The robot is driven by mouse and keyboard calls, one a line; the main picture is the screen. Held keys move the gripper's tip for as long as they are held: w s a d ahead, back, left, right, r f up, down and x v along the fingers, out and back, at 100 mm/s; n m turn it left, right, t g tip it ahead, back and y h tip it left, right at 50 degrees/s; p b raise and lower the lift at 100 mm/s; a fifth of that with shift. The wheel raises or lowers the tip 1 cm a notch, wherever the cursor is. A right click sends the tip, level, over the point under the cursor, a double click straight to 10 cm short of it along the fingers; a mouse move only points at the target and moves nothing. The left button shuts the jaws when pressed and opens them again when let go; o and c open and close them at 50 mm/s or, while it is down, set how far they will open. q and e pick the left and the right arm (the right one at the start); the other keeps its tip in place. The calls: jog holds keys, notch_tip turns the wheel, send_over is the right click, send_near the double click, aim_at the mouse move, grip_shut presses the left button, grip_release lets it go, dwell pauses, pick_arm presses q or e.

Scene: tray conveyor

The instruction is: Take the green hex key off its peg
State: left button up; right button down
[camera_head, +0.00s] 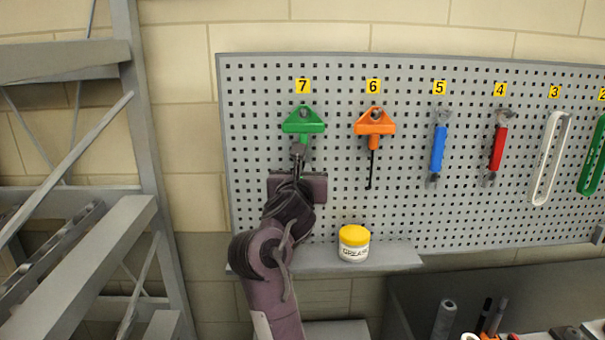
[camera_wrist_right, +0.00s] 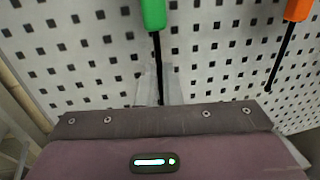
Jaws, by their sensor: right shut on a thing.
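The green hex key (camera_head: 304,122) hangs on the pegboard under the yellow label 7, its green T-handle at the top on the peg. In the right wrist view its green handle (camera_wrist_right: 153,14) and dark shaft run down to my gripper. My right gripper (camera_head: 298,156) reaches up from below and is shut on the shaft, just under the handle. The fingertips (camera_wrist_right: 152,84) show as pale shapes around the shaft. The shaft's lower end is hidden behind the gripper. My left gripper is not in view.
An orange hex key (camera_head: 376,122) hangs close on the right, also in the wrist view (camera_wrist_right: 297,9). Blue (camera_head: 438,148) and red (camera_head: 498,148) tools hang further right. A grease jar (camera_head: 354,244) stands on the shelf (camera_head: 390,254) below. A grey metal rack (camera_head: 136,120) stands left.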

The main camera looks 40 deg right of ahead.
jog(key=shift+s+a+r, duration=0.1)
jog(key=shift+s+a, duration=0.05)
jog(key=shift+s, duration=0.1)
dwell(0.4)
jog(key=shift+s+a+r, duration=0.1)
jog(key=shift+s+a, duration=0.15)
jog(key=shift+s, duration=0.05)
jog(key=shift+a+r, duration=0.1)
dwell(0.4)
jog(key=shift+s+a+r, duration=0.25)
jog(key=shift+s, duration=0.15)
jog(key=shift+s+a, duration=0.1)
jog(key=shift+s+a+r, duration=0.15)
jog(key=shift+s, duration=0.05)
